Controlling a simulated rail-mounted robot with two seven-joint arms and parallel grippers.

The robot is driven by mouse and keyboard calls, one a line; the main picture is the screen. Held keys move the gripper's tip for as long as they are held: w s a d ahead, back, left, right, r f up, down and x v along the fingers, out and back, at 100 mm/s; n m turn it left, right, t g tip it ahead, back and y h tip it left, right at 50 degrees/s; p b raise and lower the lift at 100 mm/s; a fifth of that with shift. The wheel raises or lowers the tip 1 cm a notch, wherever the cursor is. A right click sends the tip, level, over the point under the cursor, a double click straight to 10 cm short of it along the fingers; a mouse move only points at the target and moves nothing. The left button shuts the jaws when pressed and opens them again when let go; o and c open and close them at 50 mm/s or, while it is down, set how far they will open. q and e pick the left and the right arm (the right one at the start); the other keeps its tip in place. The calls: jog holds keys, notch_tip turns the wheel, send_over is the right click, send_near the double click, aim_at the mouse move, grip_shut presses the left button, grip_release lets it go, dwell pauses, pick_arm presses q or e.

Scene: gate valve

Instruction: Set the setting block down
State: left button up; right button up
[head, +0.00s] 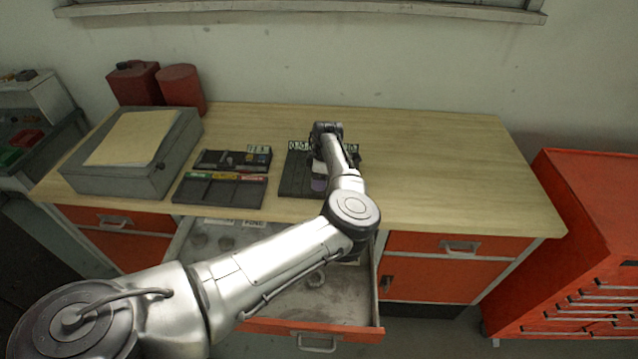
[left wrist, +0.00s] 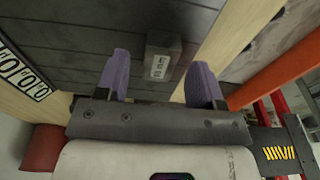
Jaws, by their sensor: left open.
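The setting block (left wrist: 162,58) is a small grey block with a pale marking. In the left wrist view it is on a dark slatted tray (left wrist: 85,35), between my two purple fingers, with a gap showing on each side. My left gripper (left wrist: 160,77) is open. In the head view my left arm hides the block, and my left gripper (head: 318,180) is over the dark tray (head: 294,181) at the middle of the workbench. My right gripper is not in view.
Another dark tray with coloured labels (head: 220,190) and a small rack (head: 233,161) lie left of the arm. A grey box (head: 137,180) stands further left. An open drawer (head: 318,329) juts out below. The bench's right side is clear. A red cabinet (head: 590,220) stands right.

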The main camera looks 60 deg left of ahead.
pick_arm(q)
jog(key=shift+f, duration=0.55)
grip_shut()
jog(key=shift+r, duration=0.1)
